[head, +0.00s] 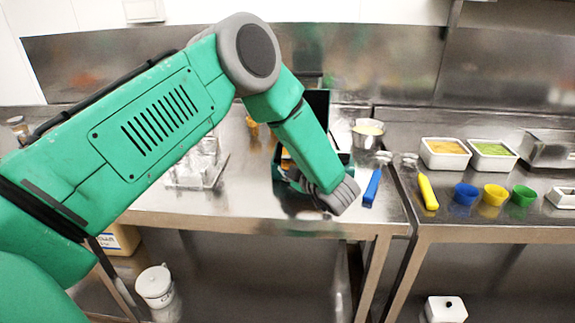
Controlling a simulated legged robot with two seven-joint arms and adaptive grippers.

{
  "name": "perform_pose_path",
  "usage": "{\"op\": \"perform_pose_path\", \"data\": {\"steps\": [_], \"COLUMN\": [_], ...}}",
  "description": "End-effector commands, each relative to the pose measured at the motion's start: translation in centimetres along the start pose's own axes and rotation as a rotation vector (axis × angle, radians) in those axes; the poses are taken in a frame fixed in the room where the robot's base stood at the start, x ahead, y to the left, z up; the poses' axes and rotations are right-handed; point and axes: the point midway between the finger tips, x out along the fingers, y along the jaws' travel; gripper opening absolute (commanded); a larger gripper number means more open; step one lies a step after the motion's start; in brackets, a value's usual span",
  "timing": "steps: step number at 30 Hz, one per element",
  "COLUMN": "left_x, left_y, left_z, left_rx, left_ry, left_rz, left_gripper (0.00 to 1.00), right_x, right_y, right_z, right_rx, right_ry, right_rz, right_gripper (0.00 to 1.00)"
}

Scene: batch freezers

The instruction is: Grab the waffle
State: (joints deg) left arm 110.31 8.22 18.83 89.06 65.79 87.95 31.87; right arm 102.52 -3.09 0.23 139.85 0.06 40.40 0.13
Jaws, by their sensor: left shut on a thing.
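My left arm crosses from the left and bends down over the steel table. My left gripper (303,184), dark and partly hidden behind my wrist, is at a dark green open-lidded box (343,158) near the table's front. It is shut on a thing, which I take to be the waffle. Only a small golden patch (286,154) shows beside my forearm, just above the gripper; its outline and the finger contact are hidden. The box's black lid (318,104) stands upright behind my forearm. My right gripper is not in view.
A metal bowl (367,133) and a blue-handled tool (372,187) stand right of the box. A yellow-handled tool (428,192), coloured cups (494,195) and white food trays (445,153) are on the right table. A clear rack (195,178) sits left; the table front between is bare.

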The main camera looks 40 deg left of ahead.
Motion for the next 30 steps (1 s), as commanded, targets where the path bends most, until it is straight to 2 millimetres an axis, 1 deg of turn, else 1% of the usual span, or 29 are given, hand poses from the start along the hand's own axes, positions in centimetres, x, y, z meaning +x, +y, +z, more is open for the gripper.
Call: {"op": "perform_pose_path", "data": {"steps": [1, 10, 18, 19, 21, 30], "left_x": [0.2, 1.5, 1.6, 1.6, 1.5, 1.4], "left_y": [-0.5, -0.3, -0.3, -0.3, -0.2, 0.2], "left_z": [0.0, -0.2, -0.2, -0.2, -0.1, -0.4], "left_rx": [0.007, 0.007, 0.011, 0.011, 0.009, 0.002], "left_ry": [-0.003, 0.000, -0.002, -0.003, -0.003, 0.000], "left_rz": [-0.009, -0.009, -0.008, -0.008, -0.007, 0.001], "left_gripper": [0.00, 0.00, 0.00, 0.19, 0.40, 0.40], "right_x": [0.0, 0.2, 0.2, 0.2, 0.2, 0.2], "right_y": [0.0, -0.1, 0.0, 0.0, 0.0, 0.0], "right_z": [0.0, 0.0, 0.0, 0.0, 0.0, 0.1], "right_rx": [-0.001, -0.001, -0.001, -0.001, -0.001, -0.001], "right_ry": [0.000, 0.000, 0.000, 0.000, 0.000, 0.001], "right_rz": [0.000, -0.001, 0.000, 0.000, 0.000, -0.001], "right_gripper": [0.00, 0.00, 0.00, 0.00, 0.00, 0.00]}}
